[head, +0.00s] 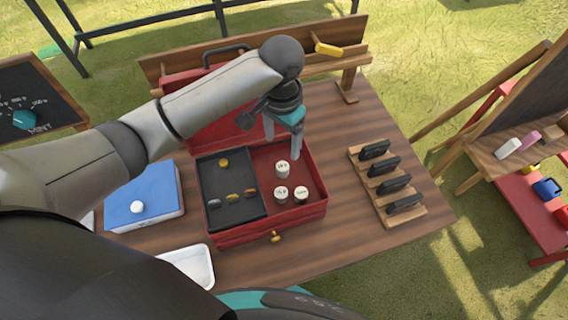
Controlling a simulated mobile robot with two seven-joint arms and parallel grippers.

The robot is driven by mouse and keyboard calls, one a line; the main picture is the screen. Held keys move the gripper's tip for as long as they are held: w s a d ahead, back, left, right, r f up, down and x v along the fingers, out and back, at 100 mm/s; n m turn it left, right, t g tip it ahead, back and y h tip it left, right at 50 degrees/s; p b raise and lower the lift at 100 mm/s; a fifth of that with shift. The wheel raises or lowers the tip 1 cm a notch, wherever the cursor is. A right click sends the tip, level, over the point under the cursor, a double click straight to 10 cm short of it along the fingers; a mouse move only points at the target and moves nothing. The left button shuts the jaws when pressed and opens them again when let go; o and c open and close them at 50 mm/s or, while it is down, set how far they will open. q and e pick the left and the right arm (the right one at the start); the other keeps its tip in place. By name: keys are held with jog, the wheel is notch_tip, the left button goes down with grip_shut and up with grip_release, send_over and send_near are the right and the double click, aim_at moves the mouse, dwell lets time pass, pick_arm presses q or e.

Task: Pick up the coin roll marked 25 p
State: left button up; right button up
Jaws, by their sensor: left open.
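Three white coin rolls stand in the right compartment of the open red cash box (272,236). One is the back coin roll (282,169), one the front left coin roll (281,194), one the front right coin roll (301,194). Their top marks are too small to read surely, so I cannot tell which is the 25 p one. My left gripper (283,150) is open and empty, pointing down above the back of the box, near the back coin roll and apart from it. My right gripper is not in view.
The box's dark left tray (222,185) holds several loose coins. A blue box (150,205) with a white knob stands at left, a white tray (190,266) in front. A wooden rack (385,185) with several black items stands at right. A wooden rail runs behind.

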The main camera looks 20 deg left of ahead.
pick_arm(q)
send_over(282, 165)
notch_tip(282, 165, down, 5)
jog(key=shift+s+d+f+b, duration=0.1)
jog(key=shift+d+f+b, duration=0.05)
jog(key=shift+b, duration=0.25)
jog(key=shift+f, duration=0.85)
notch_tip(282, 165, down, 5)
jog(key=shift+r+b, duration=0.2)
jog(key=shift+b, duration=0.4)
jog(key=shift+r, duration=0.1)
grip_shut()
